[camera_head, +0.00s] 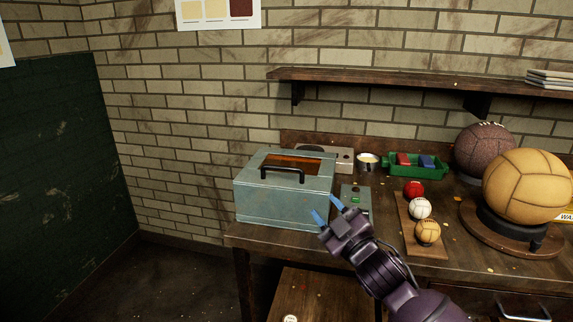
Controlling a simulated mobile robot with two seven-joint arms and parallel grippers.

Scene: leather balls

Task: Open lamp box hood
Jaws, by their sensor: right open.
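The lamp box (262,205) is a grey-blue metal case at the left end of the workbench. Its hood (262,169) is down, with an orange-brown window in the top and a black handle (283,172) along the front. My right gripper (326,208) is in front of the box's right front corner, lower than the handle. Its blue-tipped fingers are apart, with nothing seen between them. I cannot tell whether it touches the box. My left gripper is not in view.
A small grey-green switch box (357,200) stands right of the lamp box. Farther right are a rack (407,222) with three small balls, a green tray (428,170) and a large tan ball (527,186) on a stand. A shelf (400,82) hangs above. Floor is free at left.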

